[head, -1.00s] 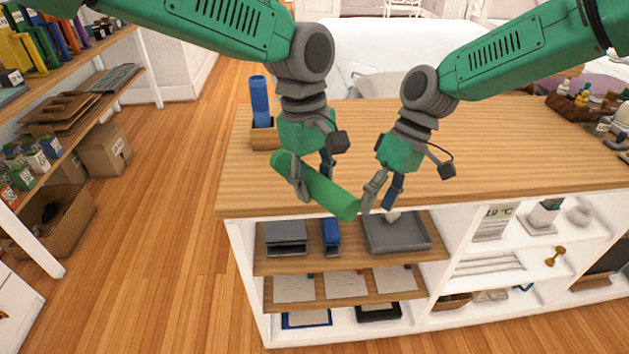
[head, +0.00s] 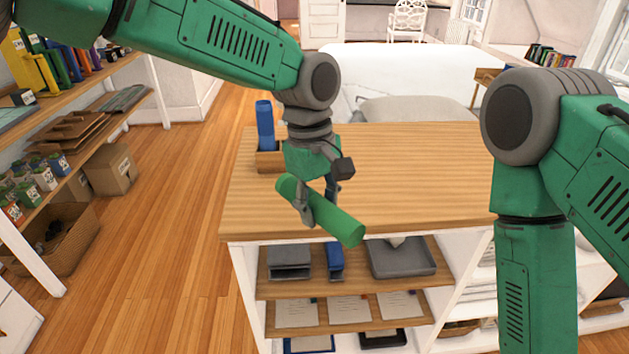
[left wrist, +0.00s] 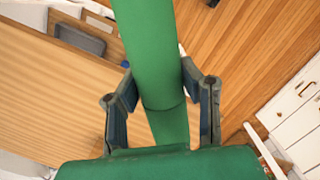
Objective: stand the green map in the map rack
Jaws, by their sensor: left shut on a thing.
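The green map (head: 345,228) is a rolled green tube. My left gripper (head: 317,205) is shut around it near its middle and holds it tilted, its near end lower right, near the front edge of the wooden counter. In the left wrist view the green map (left wrist: 148,45) runs between the two fingers. The map rack (head: 266,163) is a small wooden box at the counter's left end, behind and left of the gripper, partly hidden by it. A blue roll (head: 265,122) stands upright in it. My right gripper is out of the picture.
The wooden counter (head: 420,170) is clear across its middle. Below it are shelves with a grey tray (head: 402,262), a blue item (head: 335,262) and papers. At left stands a shelf unit with books, boxes and a basket (head: 60,238).

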